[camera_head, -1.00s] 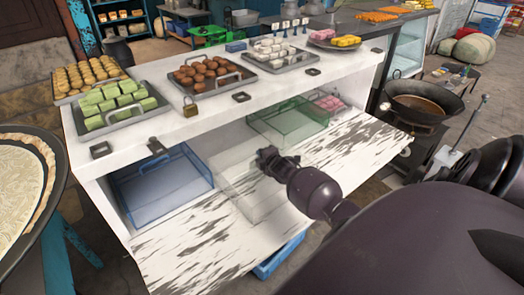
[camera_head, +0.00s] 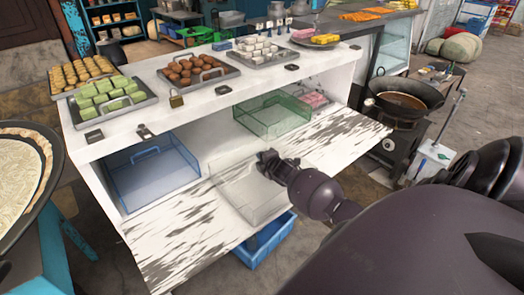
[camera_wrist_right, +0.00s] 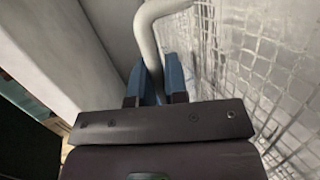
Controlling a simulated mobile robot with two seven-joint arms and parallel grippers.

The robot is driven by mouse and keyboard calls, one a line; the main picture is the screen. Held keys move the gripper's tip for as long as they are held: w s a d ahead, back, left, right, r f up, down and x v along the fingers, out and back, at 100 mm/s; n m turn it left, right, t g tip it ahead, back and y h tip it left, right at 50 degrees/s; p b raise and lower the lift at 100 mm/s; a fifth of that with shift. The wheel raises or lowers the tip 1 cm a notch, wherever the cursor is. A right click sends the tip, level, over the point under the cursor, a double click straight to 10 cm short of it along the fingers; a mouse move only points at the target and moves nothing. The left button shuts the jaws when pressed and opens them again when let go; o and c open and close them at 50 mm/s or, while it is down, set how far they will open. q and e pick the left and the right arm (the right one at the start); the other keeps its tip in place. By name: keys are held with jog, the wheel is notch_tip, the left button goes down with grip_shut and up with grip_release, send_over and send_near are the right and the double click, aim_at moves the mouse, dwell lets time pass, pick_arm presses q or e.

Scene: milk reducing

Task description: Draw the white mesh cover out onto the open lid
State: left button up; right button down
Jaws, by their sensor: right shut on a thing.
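The white mesh cover (camera_head: 248,203) is a pale, see-through box in the middle of the white cabinet's front. In the head view much of it lies on the open lid (camera_head: 190,240), a flap with worn dark streaks. My right gripper (camera_head: 266,160) is at the cover's near upper side. In the right wrist view its blue fingers (camera_wrist_right: 157,85) are shut on the cover's white curved handle (camera_wrist_right: 147,35). The cover's wire mesh (camera_wrist_right: 260,75) fills the right of that view. The cover's back edge is hard to make out. My left gripper is not in view.
A blue mesh cover (camera_head: 158,180) stands in the left of the cabinet and a green one (camera_head: 272,117) to the right. Trays of sweets stand on the cabinet top (camera_head: 205,105). A blue crate (camera_head: 265,242) is on the floor below the lid. A black wok (camera_head: 405,98) stands at right.

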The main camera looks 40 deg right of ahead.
jog(key=shift+s+f, duration=0.1)
jog(key=shift+s, duration=0.3)
jog(key=c, duration=1.1)
grip_release()
jog(key=shift+p+v, duration=0.35)
jog(key=shift+v, duration=5)
